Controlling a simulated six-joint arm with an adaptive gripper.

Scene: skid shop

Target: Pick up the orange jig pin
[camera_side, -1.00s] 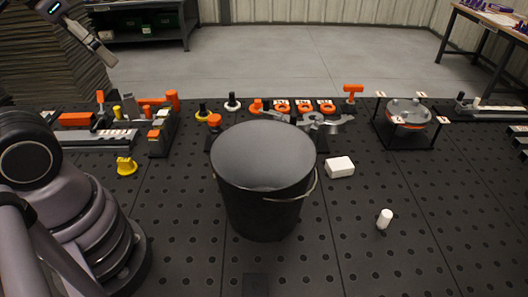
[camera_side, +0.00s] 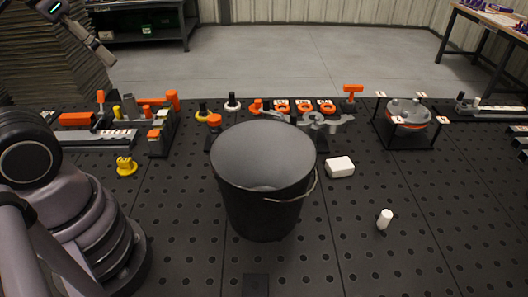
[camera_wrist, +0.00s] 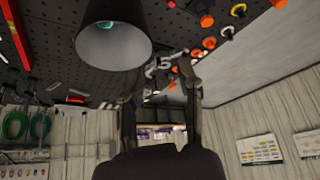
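Several orange parts stand along the back of the black table, and I cannot be sure which is the jig pin. One candidate is an upright pin with an orange head (camera_side: 214,120), behind and left of the bucket. Another is an orange T-shaped piece (camera_side: 352,92) farther right. An orange-headed piece (camera_wrist: 206,20) also shows near the top of the wrist view. My gripper (camera_wrist: 160,82) has its two dark fingers spread apart, with nothing clearly held. In the side view my arm's end is high at the upper left, away from the orange parts.
A large black bucket (camera_side: 262,205) stands mid-table; a teal item (camera_wrist: 106,24) shows inside it. A white box (camera_side: 340,166), white bottle (camera_side: 384,219) and yellow part (camera_side: 126,166) are nearby. A round fixture (camera_side: 407,112) is at back right. The front right is mostly clear.

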